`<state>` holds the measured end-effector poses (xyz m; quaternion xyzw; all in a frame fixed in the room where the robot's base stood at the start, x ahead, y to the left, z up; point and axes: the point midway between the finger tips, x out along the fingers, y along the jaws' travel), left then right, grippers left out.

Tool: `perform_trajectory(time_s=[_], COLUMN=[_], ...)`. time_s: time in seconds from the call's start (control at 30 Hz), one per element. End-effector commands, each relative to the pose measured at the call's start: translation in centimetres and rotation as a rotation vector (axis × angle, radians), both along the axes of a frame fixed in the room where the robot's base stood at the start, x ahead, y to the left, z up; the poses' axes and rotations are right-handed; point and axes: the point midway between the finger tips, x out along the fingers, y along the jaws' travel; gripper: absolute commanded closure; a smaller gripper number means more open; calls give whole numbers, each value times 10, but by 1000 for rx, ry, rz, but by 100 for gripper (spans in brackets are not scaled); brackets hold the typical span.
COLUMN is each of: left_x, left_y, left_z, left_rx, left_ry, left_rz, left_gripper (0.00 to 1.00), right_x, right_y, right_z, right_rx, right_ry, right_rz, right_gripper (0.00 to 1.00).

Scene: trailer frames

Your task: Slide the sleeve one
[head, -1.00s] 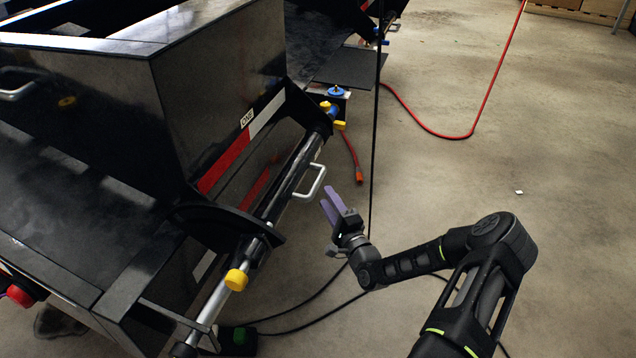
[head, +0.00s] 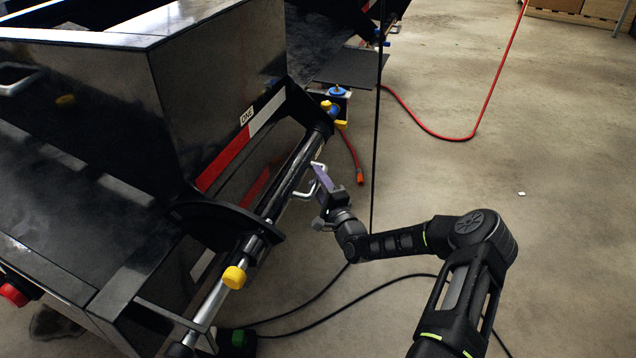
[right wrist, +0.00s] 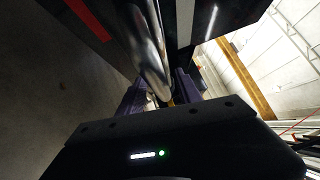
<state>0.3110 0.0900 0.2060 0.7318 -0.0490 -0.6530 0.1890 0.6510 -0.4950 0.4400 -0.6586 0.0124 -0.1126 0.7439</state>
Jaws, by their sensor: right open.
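The sleeve is a shiny metal tube (head: 289,178) on a long rod along the side of the black trailer frame, below a tag reading ONE (head: 246,117). A pale U-shaped handle (head: 300,195) sticks out from it. My right gripper (head: 320,180), with purple fingers, is open at the handle's outer side and partly covers it. In the right wrist view, the shiny tube (right wrist: 149,50) runs down towards the space between the open fingers (right wrist: 160,95). I cannot tell whether the fingers touch the handle. My left gripper is not in view.
A yellow knob (head: 234,277) sits on the lower rod. Blue and yellow fittings (head: 333,108) are at its upper end, with a red hose end (head: 360,178) hanging nearby. Black cables cross the floor; the right side is clear.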

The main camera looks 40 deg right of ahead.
Motion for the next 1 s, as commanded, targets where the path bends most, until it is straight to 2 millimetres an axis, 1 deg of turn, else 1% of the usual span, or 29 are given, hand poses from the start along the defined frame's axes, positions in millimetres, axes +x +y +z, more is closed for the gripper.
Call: perform_trajectory(time_s=[0.13, 0.63, 1.0], left_x=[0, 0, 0], left_y=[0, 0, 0], left_z=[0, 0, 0], left_rx=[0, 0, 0], left_ry=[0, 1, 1], left_rz=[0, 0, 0], left_gripper=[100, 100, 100], right_x=[0, -1, -1], right_y=[0, 0, 0], right_z=[0, 0, 0], right_rx=[0, 0, 0], right_ry=[0, 0, 0], right_rz=[0, 0, 0], right_gripper=[59, 100, 100])
